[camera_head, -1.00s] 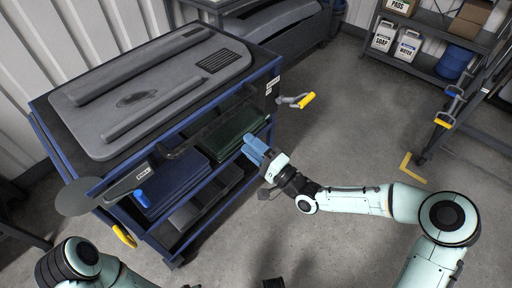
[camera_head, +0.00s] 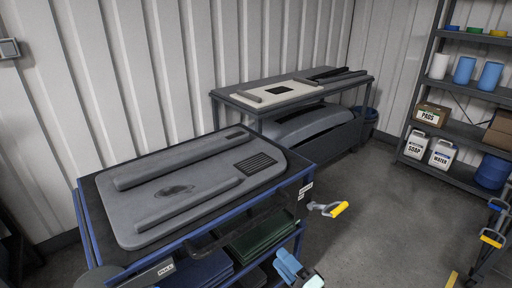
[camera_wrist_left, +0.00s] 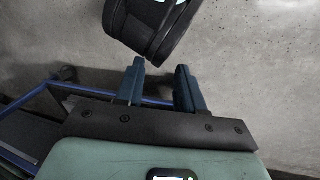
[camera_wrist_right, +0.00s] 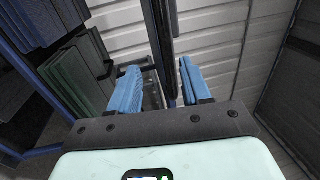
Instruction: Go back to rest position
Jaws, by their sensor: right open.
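My right gripper (camera_head: 288,268) shows at the bottom of the head view, beside the right end of the blue-framed cart (camera_head: 88,222). In the right wrist view its two blue fingers (camera_wrist_right: 158,84) stand apart, with a dark upright bar beyond the gap. My left gripper is outside the head view. In the left wrist view its two dark blue fingers (camera_wrist_left: 161,88) stand apart with nothing held between them. A black rounded part of my own body is just beyond them.
A grey dented panel (camera_head: 190,190) lies on the cart, with dark green cases (camera_head: 262,236) below. A yellow-gripped handle (camera_head: 338,209) juts from the cart's right side. A workbench (camera_head: 340,88) stands behind, shelving (camera_head: 465,135) at the right.

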